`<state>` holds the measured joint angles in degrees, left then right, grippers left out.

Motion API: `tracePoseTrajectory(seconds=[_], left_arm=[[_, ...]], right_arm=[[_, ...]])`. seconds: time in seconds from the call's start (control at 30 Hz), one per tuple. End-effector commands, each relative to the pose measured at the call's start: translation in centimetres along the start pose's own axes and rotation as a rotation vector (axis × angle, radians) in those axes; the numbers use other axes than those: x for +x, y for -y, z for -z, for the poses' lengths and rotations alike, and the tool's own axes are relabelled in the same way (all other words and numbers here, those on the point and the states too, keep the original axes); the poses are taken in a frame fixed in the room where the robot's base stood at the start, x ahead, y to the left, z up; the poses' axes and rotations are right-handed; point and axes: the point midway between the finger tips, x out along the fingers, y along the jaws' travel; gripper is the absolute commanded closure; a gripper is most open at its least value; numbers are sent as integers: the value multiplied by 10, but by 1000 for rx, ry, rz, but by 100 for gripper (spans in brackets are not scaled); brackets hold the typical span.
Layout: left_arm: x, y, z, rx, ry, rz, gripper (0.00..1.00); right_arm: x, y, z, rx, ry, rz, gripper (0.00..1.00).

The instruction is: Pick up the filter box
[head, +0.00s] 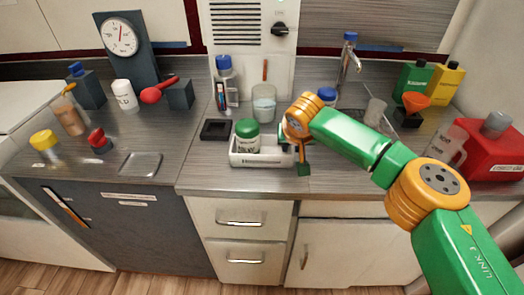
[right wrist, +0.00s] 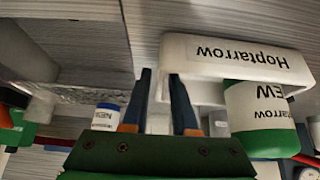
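A white open box (head: 262,158) with a dark printed label stands near the counter's front edge in the head view. It holds a white jar with a green lid (head: 247,134). No label I can read says filter, so I cannot be sure this is the filter box. The right wrist view shows the white box (right wrist: 236,58) upside down, labelled "Hoptarrow". My right gripper (right wrist: 160,74) is at one end of the box, its two fingers apart. Part of the box's end shows between them; I cannot tell whether they touch it. My left gripper is not in view.
A dark square tray (head: 215,130) lies left of the box. A beaker (head: 264,103) and a blue-lidded jar (head: 327,95) stand behind. A red container (head: 492,150) and a clear jug (head: 446,144) stand at right. The counter's front edge is close.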

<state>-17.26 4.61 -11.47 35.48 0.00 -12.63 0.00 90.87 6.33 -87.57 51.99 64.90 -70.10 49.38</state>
Motion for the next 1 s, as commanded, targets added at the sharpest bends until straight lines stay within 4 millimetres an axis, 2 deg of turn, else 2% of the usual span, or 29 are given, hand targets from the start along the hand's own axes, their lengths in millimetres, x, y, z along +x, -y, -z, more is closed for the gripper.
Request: tracePoseTrajectory(seconds=[0.03,0.07,0.1,1.0], left_arm=[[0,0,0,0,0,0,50],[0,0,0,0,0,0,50],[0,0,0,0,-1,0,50],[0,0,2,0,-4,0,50]], right_arm=[[0,0,0,0,0,0,90],[0,0,0,0,0,0,98],[0,0,0,0,0,0,100],[0,0,0,1,0,0,100]])
